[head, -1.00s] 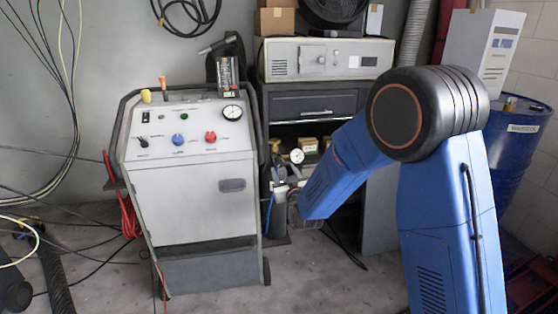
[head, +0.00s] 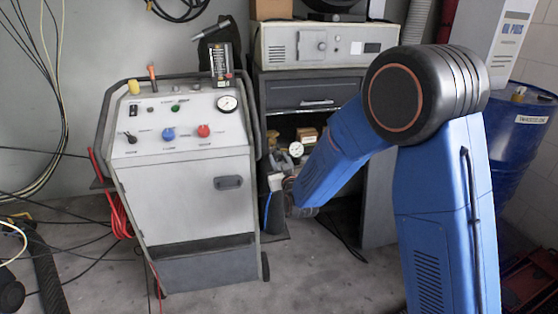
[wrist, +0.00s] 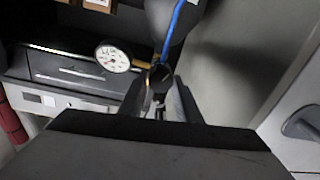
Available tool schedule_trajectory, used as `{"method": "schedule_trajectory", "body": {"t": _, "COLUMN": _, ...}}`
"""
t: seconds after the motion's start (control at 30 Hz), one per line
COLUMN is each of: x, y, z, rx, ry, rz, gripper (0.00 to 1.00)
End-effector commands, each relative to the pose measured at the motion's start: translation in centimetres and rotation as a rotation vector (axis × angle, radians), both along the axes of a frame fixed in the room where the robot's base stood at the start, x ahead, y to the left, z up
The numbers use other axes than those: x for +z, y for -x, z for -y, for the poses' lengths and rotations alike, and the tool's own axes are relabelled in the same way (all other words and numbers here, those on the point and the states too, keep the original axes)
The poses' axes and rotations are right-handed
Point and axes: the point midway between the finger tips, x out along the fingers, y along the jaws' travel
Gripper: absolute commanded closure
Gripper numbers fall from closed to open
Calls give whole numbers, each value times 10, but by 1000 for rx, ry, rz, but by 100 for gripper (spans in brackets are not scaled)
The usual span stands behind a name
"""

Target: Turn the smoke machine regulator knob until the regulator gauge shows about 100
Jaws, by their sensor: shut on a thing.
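The regulator gauge (wrist: 113,58) is a round white dial in the wrist view, left of my fingers; its needle is too small to read. It also shows in the head view (head: 296,149), in front of the dark cabinet. A brass fitting (wrist: 141,64) runs from it to the dark regulator body, where a blue hose (wrist: 172,32) rises. My gripper (wrist: 165,98) is shut on the dark regulator knob (wrist: 160,76), which is mostly hidden between the fingers.
A grey wheeled machine (head: 185,195) stands left of my gripper, with red and blue knobs and its own gauge (head: 227,103). The dark cabinet (head: 315,97) stands behind. A blue drum (head: 522,140) is at the right. Cables lie on the floor at left.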

Motion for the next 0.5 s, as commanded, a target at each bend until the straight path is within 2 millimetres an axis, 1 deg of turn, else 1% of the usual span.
{"method": "schedule_trajectory", "body": {"t": 0.17, "x": 0, "y": 0, "z": 0, "rx": 0, "ry": -43, "rz": -13, "gripper": 92}}
{"method": "schedule_trajectory", "body": {"t": 0.5, "x": -1, "y": 0, "z": 1, "rx": 0, "ry": -324, "rz": -95, "gripper": 92}}
